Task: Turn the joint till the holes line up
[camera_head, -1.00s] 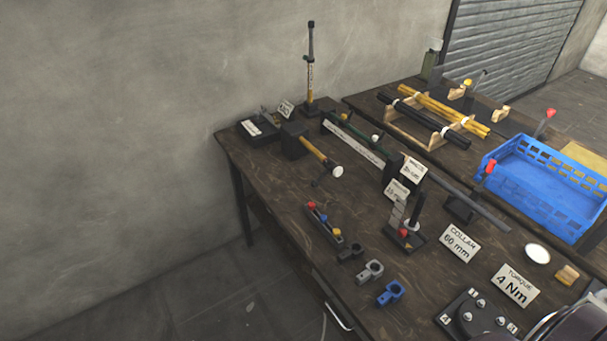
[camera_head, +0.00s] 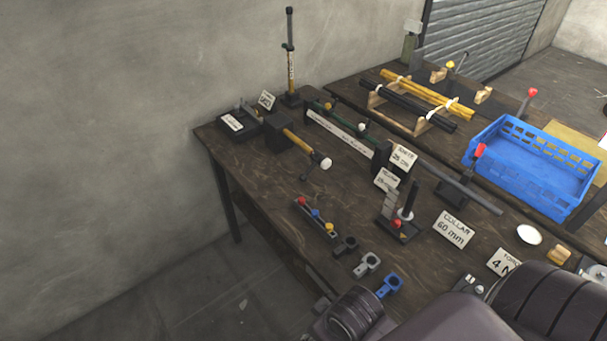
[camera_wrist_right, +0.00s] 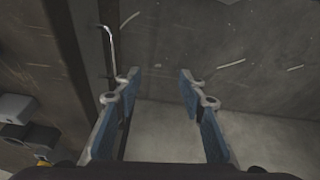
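I cannot tell which thing is the joint, and no pair of holes to compare is clear. My right gripper (camera_wrist_right: 160,88) is open and empty in the right wrist view, with blue-padded fingers spread over the floor beside the table edge. My left gripper is not in view.
The dark wooden table (camera_head: 260,190) holds a hammer-like tool (camera_head: 300,141), a bar with coloured knobs (camera_head: 316,216), a collar sign (camera_head: 454,229) and a black upright post (camera_head: 411,198). A blue crate (camera_head: 535,165) stands at right. A metal handle (camera_wrist_right: 106,45) shows near the gripper.

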